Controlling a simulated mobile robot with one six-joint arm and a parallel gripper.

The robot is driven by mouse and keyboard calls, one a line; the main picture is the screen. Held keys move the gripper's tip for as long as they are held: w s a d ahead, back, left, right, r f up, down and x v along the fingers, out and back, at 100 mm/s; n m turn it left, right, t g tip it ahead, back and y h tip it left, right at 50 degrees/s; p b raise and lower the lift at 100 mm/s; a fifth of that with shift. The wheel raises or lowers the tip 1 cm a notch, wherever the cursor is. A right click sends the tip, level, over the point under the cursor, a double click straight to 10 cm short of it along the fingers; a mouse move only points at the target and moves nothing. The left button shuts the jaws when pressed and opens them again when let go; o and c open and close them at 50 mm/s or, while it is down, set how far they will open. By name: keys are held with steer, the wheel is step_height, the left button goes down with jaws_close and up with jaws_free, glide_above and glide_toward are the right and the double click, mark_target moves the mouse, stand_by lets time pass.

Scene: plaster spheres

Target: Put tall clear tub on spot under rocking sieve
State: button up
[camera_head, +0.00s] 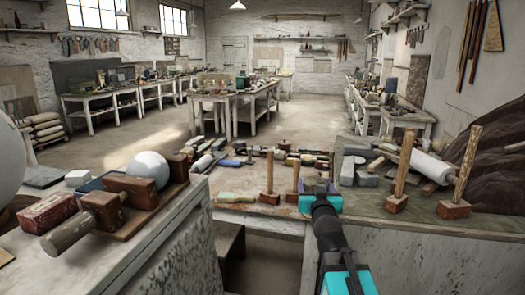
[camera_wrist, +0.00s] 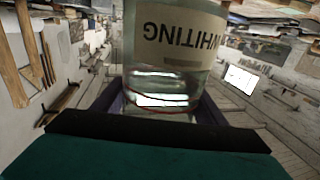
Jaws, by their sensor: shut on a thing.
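The tall clear tub (camera_wrist: 175,55) fills the middle of the wrist view. It is see-through, with a pale paper label reading WHITING, which appears upside down there. My gripper (camera_head: 319,190) is shut on the tub, with dark fingers on both sides of it in the wrist view. In the head view my gripper is over the front workbench, seen from behind, and hides the tub. I cannot make out the rocking sieve or the spot under it in either view.
Upright mallets (camera_head: 454,173) stand on the bench to the right, near a white roller (camera_head: 420,160). Hand tools lie along the bench behind my gripper. A white sphere (camera_head: 148,167) and wooden blocks sit on the left bench. Open floor (camera_head: 130,130) lies beyond.

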steer(key=shift+w+a+r+y, duration=0.1)
steer(key=shift+a+r+y, duration=0.1)
steer(key=shift+r, duration=0.5)
steer(key=shift+a+r+y, duration=0.1)
steer(key=shift+a+r, duration=0.1)
steer(key=shift+r, duration=0.45)
steer(key=shift+f, duration=0.1)
steer(key=shift+d+f, duration=0.2)
steer(key=shift+f, duration=0.8)
steer(key=shift+s+d+f+m+h, duration=0.3)
steer(key=shift+d+f+h, duration=0.35)
steer(key=shift+f+h, duration=0.15)
steer(key=shift+r, duration=0.15)
